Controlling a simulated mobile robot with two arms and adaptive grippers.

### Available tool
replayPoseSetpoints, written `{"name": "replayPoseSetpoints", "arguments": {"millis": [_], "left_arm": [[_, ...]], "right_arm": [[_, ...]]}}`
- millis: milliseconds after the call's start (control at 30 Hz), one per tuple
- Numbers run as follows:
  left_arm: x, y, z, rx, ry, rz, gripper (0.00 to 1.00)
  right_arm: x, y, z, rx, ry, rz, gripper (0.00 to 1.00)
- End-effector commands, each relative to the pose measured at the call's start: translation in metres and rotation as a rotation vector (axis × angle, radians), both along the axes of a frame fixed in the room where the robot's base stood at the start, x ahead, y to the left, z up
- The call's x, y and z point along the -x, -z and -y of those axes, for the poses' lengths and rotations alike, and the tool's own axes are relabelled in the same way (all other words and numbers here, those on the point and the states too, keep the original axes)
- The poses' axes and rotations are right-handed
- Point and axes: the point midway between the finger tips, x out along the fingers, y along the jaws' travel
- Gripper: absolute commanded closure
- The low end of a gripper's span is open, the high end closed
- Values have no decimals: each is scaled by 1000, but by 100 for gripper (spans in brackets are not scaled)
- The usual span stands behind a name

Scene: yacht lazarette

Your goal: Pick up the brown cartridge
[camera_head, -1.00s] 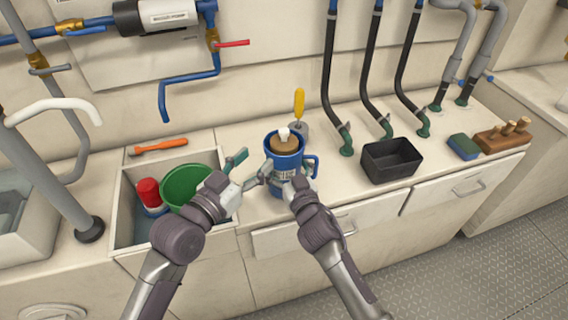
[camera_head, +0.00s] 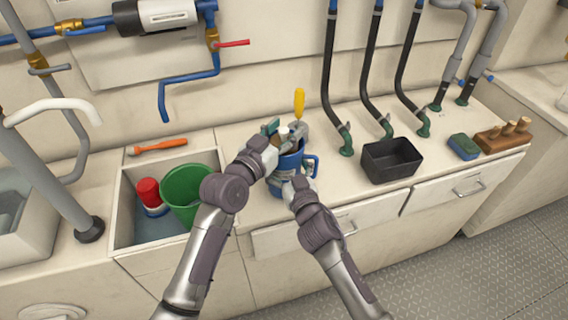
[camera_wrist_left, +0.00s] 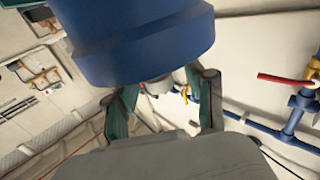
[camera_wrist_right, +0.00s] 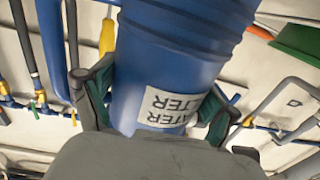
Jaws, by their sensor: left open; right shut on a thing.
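The brown cartridge (camera_head: 287,148) stands inside the blue filter housing (camera_head: 291,163), with its white top showing above the rim. The left hand hides much of it. My left gripper (camera_head: 284,129) is open at the cartridge's top, with one finger on each side of it. In the left wrist view the blue housing (camera_wrist_left: 140,40) fills the top, and a white tip (camera_wrist_left: 158,85) shows between the spread fingers. My right gripper (camera_wrist_right: 155,105) is shut on the lower housing, beside its white label (camera_wrist_right: 167,107).
A green bucket (camera_head: 186,190) and a red-topped container (camera_head: 149,192) stand in the recessed basin at left. A yellow-handled tool (camera_head: 299,103) is behind the housing. A black bin (camera_head: 391,160) stands on the counter to the right, with free counter between.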

Motion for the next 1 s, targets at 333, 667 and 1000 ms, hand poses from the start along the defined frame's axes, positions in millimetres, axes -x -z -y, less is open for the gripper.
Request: {"name": "replayPoseSetpoints", "arguments": {"millis": [333, 667, 1000], "left_arm": [[0, 0, 0, 0, 0, 0, 70], [0, 0, 0, 0, 0, 0, 100], [0, -4, 0, 1, -1, 3, 100]], "right_arm": [[0, 1, 0, 0, 1, -1, 62], [0, 1, 0, 0, 1, -1, 62], [0, 1, 0, 1, 1, -2, 62]]}}
